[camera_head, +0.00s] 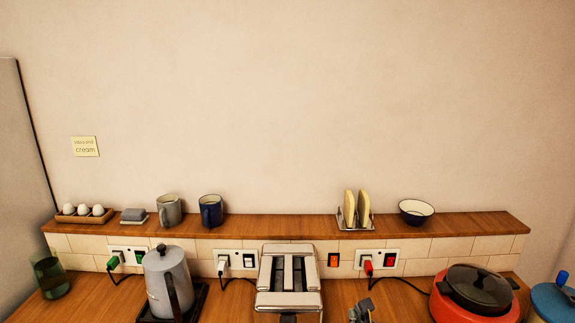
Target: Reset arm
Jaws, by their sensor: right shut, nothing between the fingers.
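My right gripper (361,310) shows at the bottom edge, low over the wooden counter between the toaster and the red cooker. It is shut and holds nothing. Only its tip end is in view; the rest of the arm is cut off by the frame. My left gripper is not in view.
The toaster (289,282) stands left of my right gripper; the red cooker (474,295) stands right. A grey kettle (168,280) and green glass (50,277) are further left. The shelf (285,228) holds mugs, eggs, a toast rack (347,220) and a bowl (416,211). Cords run to wall sockets.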

